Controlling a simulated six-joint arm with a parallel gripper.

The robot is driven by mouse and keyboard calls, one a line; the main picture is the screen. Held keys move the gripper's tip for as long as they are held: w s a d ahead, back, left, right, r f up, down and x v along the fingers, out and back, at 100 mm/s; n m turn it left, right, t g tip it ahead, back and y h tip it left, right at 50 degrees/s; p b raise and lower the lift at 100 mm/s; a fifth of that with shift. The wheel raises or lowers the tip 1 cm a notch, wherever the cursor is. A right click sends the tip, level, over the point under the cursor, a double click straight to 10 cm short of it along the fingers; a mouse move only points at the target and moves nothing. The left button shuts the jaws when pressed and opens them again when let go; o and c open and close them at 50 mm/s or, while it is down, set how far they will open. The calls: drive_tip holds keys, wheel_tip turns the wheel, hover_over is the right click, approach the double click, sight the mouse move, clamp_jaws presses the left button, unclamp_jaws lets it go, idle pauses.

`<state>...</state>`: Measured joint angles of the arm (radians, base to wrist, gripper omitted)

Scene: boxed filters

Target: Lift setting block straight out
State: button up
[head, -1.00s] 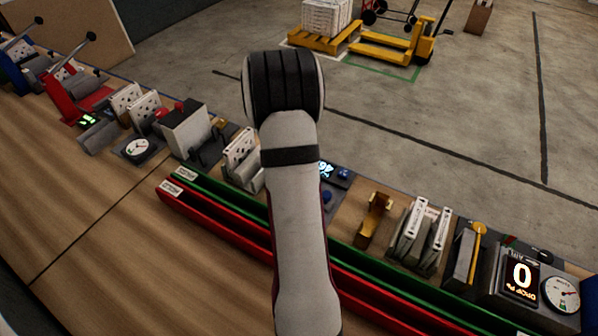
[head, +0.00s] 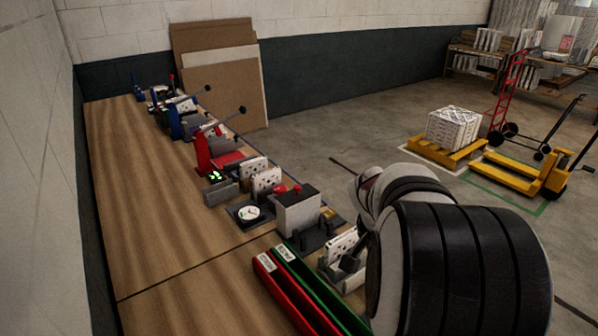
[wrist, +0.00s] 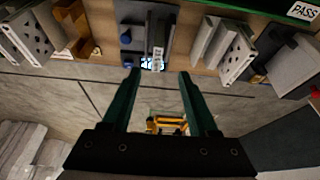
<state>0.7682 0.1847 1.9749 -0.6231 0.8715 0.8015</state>
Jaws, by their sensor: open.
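In the wrist view, a dark grey upright block with a small white label (wrist: 158,55) stands on a dark fixture (wrist: 131,38) with blue knobs and a lit display. I take it for the setting block, but cannot be sure. My gripper (wrist: 157,73) is open, its two dark green fingers spread wide and pointing toward the fixture. The labelled block lies in line with the gap between the fingertips. I see nothing held; whether the fingers reach beside the block is unclear. In the head view my arm hides the fixture and gripper.
White perforated filters in a holder (wrist: 238,58) stand right of the fixture, a yellow-brown cradle (wrist: 75,32) left of it. In the head view, red (head: 283,290) and green (head: 320,292) rails run along the bench (head: 180,235). The bench's left part is clear.

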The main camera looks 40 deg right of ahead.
drive_tip(key=s+a+r+n+y, duration=0.1)
drive_tip(key=a+n+y, duration=0.15)
drive_tip(key=a, duration=0.85)
drive_tip(key=s+a+r+n+y, duration=0.1)
drive_tip(key=a+n, duration=0.3)
drive_tip(key=a, duration=0.7)
drive_tip(key=s+a+f+n+y, duration=0.1)
drive_tip(key=s+a+n+y, duration=0.1)
drive_tip(key=s+a+n, duration=0.3)
drive_tip(key=s+a, duration=0.4)
drive_tip(key=a, duration=0.4)
drive_tip(key=shift+s+y, duration=0.2)
drive_tip(key=shift+y, duration=0.15)
drive_tip(key=shift+f+n, duration=0.1)
drive_tip(key=shift+n, duration=0.15)
